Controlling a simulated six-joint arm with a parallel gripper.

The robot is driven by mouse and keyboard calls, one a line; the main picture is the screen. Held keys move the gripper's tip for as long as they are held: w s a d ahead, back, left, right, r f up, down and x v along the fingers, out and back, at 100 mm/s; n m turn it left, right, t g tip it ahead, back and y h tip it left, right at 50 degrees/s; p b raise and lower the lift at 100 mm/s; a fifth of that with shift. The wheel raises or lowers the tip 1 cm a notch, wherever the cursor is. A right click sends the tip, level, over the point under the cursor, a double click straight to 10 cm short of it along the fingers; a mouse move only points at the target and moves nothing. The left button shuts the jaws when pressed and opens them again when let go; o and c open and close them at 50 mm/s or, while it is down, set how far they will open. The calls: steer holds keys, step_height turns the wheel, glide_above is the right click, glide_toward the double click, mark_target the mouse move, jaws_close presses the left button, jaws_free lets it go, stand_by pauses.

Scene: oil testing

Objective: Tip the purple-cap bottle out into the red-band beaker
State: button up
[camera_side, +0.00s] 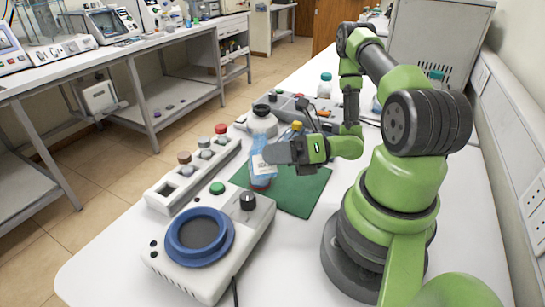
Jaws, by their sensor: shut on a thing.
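My gripper (270,155) points left over the green mat (305,192), with its dark jaws shut at a light-blue, see-through vessel (258,163) bearing a pale label. A red band (262,184) shows at the bottom, close to the mat. The jaws cover part of this spot, so I cannot tell whether this is one vessel or a bottle in front of the red-band beaker. I cannot make out a purple cap.
A white rack (160,203) left of the mat holds several capped bottles and has an empty square slot. A white device (205,287) with a blue ring stands in front. A white bottle (262,122) with a black cap stands behind.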

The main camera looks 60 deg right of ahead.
steer(key=n, duration=0.2)
steer(key=d+r+n, duration=0.1)
steer(key=shift+w+r+n, duration=0.3)
steer(key=shift+w+n, duration=0.1)
steer(key=n, duration=0.2)
steer(key=w+d+r+n, duration=0.1)
steer(key=n, duration=0.1)
steer(key=shift+w+d+r, duration=0.1)
steer(key=shift+d+r, duration=0.05)
steer(key=shift+d, duration=0.05)
